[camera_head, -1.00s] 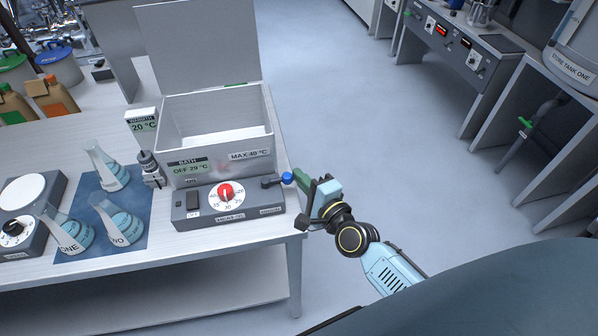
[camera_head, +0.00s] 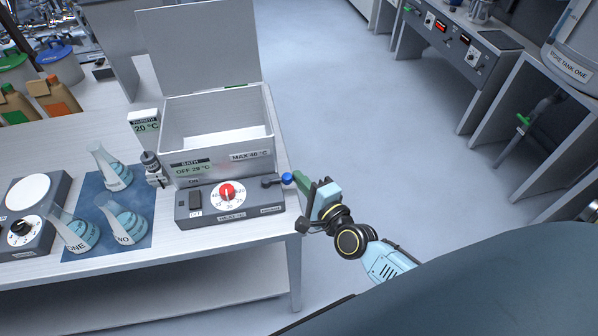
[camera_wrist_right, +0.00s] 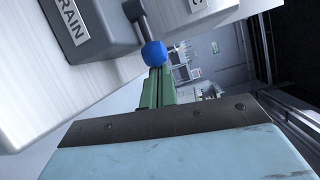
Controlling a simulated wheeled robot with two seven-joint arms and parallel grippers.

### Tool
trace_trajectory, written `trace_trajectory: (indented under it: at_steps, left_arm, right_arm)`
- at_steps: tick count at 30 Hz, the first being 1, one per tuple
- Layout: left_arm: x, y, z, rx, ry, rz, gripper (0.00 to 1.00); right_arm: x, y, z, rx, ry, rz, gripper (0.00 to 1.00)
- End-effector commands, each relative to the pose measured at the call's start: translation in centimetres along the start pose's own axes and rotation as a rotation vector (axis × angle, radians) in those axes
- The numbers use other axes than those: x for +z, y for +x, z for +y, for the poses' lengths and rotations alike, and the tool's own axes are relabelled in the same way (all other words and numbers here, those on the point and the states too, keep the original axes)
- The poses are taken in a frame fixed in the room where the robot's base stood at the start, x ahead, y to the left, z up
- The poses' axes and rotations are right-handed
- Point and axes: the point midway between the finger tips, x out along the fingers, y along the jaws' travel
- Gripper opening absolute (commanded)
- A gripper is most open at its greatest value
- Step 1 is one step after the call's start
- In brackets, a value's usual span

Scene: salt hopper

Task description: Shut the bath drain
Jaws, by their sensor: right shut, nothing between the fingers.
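The bath (camera_head: 217,122) is a white open box with its lid raised, on the bench. Its grey control panel (camera_head: 262,208) has a red dial and, at the right end, the drain lever (camera_head: 272,182) with a blue ball knob (camera_head: 287,178). The lever points right. In the right wrist view the blue knob (camera_wrist_right: 154,53) is at the tips of my right gripper (camera_wrist_right: 157,75), beside the DRAIN label. My right gripper (camera_head: 299,179) is shut and empty, its green fingers touching or very close to the knob; I cannot tell which. My left gripper is not in view.
Several flasks (camera_head: 112,168) stand on a blue mat (camera_head: 135,190) left of the bath. A hotplate (camera_head: 30,190) is at the far left. The bench's right edge (camera_head: 292,222) is just below the gripper. Open floor lies to the right.

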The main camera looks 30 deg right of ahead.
Motion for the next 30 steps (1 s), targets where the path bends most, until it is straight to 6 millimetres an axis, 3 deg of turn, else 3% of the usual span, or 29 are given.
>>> trace_trajectory:
  at_steps: [8,30]
  left_arm:
    - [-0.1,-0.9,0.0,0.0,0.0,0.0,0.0]
    - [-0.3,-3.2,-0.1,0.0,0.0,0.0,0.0]
  right_arm:
    - [0.1,-0.5,0.0,0.001,0.002,0.005,0.0]
    - [1.2,-1.9,0.2,-0.038,0.02,0.218,0.0]
